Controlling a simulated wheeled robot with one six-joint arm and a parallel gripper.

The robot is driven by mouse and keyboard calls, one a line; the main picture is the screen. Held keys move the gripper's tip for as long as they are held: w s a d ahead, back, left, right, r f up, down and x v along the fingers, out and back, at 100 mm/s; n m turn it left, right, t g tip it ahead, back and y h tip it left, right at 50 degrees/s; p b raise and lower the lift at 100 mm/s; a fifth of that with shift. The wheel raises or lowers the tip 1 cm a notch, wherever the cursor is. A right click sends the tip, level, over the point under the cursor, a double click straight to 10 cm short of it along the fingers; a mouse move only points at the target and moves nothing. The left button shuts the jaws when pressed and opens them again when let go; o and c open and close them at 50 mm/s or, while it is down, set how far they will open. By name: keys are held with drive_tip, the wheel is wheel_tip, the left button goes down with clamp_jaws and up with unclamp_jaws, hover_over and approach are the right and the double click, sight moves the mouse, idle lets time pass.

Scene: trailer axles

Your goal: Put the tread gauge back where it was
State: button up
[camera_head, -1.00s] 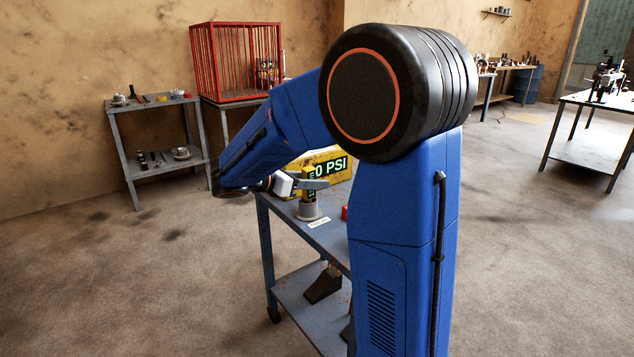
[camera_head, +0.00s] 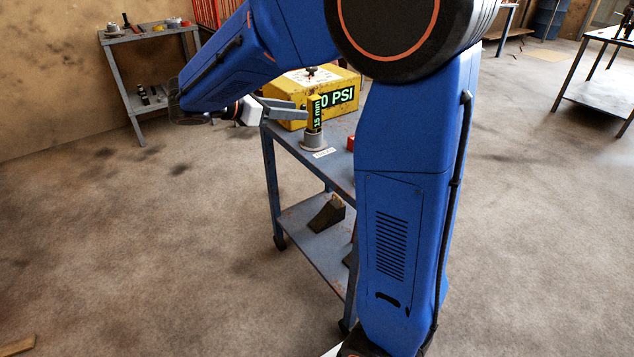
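The tread gauge (camera_head: 315,113), a small yellow and black upright device whose display reads "15 mm", stands in a round grey holder (camera_head: 314,142) on the blue-grey cart (camera_head: 338,170). My gripper (camera_head: 300,112) is just left of the gauge, with its grey fingers pointing toward it. The fingers appear apart, with their tips ending at the gauge's left edge. I cannot tell whether they touch it.
A yellow box (camera_head: 335,95) marked "0 PSI" stands behind the gauge. A small label (camera_head: 323,153) lies in front of the holder. A red object (camera_head: 350,143) is to the right, partly hidden by my arm. Wedge-shaped block (camera_head: 327,214) rests on the lower shelf.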

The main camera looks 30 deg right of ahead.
drive_tip(key=s+f+m+y, duration=0.3)
drive_tip(key=s+m+y, duration=0.1)
drive_tip(key=s, duration=0.5)
drive_tip(key=s+f+m+y, duration=0.3)
drive_tip(key=s+m, duration=0.1)
drive_tip(key=s, duration=0.4)
drive_tip(key=s+a+f+m+t+y, duration=0.4)
drive_tip(key=s+a+m+y, duration=0.3)
drive_tip(key=s+m, duration=0.3)
drive_tip(key=shift+s+a+f, duration=0.3)
drive_tip(key=shift+a+f, duration=0.15)
drive_tip(key=shift+f, duration=0.2)
